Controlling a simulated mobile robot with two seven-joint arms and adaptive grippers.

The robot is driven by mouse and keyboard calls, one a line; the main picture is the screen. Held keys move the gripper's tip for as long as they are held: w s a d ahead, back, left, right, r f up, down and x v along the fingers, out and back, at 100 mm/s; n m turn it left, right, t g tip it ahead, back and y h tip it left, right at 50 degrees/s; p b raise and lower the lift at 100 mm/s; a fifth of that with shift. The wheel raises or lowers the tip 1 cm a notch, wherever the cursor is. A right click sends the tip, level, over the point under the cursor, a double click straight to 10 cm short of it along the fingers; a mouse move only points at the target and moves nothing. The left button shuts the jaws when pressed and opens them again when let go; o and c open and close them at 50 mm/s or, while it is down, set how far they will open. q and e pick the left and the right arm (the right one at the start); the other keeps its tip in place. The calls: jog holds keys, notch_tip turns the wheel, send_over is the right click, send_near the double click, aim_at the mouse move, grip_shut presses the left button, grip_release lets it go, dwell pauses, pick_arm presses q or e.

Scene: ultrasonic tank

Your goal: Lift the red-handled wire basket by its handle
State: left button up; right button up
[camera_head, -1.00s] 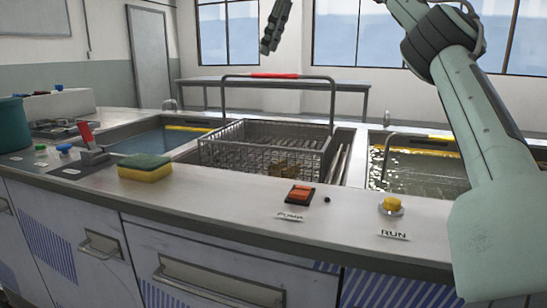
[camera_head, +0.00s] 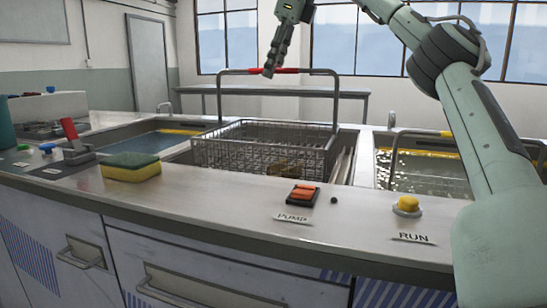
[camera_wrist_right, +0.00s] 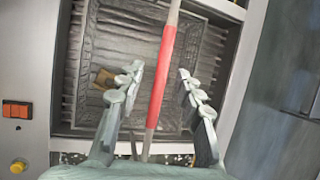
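The wire basket (camera_head: 228,156) sits in the middle bay of the counter, its tall arched handle upright. The handle's red grip (camera_head: 287,70) is at the top; it also shows in the right wrist view (camera_wrist_right: 160,85). My right gripper (camera_head: 270,70) comes down from above at the red grip. In the right wrist view my right gripper (camera_wrist_right: 160,69) is open, with one finger on each side of the red grip and a gap to both fingers. A small brownish item (camera_head: 280,168) lies in the basket. My left gripper is not in view.
A water-filled tank (camera_head: 160,141) lies left of the basket and another (camera_head: 425,172) right of it. A sponge (camera_head: 131,166), a red-handled lever (camera_head: 72,138), the orange PUMP switch (camera_head: 303,194) and the yellow RUN button (camera_head: 407,204) are on the counter.

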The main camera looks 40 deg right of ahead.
jog(key=shift+x, duration=0.95)
jog(key=shift+f, duration=0.25)
grip_shut()
jog(key=shift+r, duration=0.1)
